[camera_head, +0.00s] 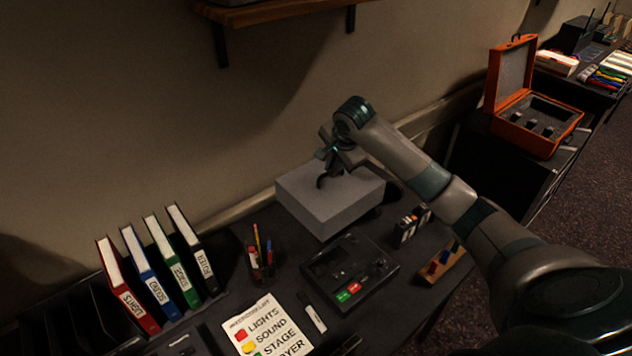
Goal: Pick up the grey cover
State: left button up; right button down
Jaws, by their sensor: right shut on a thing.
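The grey cover (318,208) is a plain box shape at the back of the dark desk, near the wall. A dark handle shows on its top. My right gripper (331,173) is above the top of the cover, shut on its handle. Whether the cover rests on the desk or is slightly raised I cannot tell. My left gripper is not in view.
A mixing console (350,273) sits in front of the cover. A pen holder (261,264), several binders (160,272) and a printed list (266,328) are to the left. A small black box (412,224) and a wooden rack (441,262) stand to the right. An orange case (540,122) is open beyond.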

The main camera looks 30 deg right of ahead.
jog(key=shift+s+d+r, duration=0.2)
jog(key=shift+d+r, duration=0.1)
jog(key=shift+d, duration=0.15)
jog(key=shift+s+d+r, duration=0.15)
jog(key=shift+d+r, duration=0.15)
jog(key=shift+d, duration=0.15)
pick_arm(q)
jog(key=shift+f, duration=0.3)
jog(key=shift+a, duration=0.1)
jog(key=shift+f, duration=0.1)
pick_arm(e)
jog(key=shift+a, duration=0.1)
